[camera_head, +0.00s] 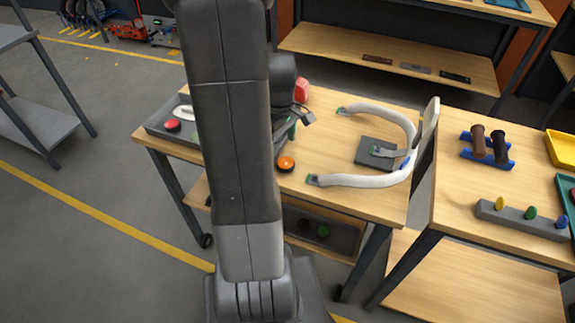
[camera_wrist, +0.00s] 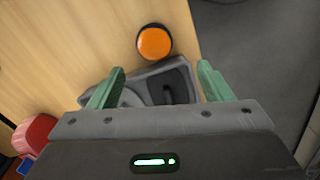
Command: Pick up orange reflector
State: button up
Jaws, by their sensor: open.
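The orange reflector (camera_head: 286,163) is a round orange disc with a dark rim, lying on the wooden table near its front edge. In the wrist view the orange reflector (camera_wrist: 154,42) lies beyond the fingertips, between their two lines and in full sight. My gripper (camera_wrist: 160,67) has its two green fingers apart, with the reflector not between them. In the head view my gripper (camera_head: 291,128) is partly hidden by my arm and shows just behind the reflector. A dark grey shape shows between the fingers in the wrist view; I cannot tell what it is.
A grey tray (camera_head: 158,129) with a red reflector (camera_head: 172,126) is at the table's left. A red object (camera_head: 302,90) stands behind my gripper. A white curved frame (camera_head: 350,181) and a dark square plate (camera_head: 368,152) lie to the right.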

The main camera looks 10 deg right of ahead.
aim_at(285, 162)
notch_tip(285, 162, down, 2)
jog(key=shift+f, duration=0.1)
jog(key=shift+d+f+p, duration=0.25)
jog(key=shift+f, duration=1.05)
jog(key=shift+d+f+p, duration=0.2)
jog(key=shift+d+f, duration=0.05)
jog(key=shift+f, duration=1)
jog(key=c, duration=1)
jog(key=shift+r, duration=0.15)
jog(key=shift+c, duration=0.2)
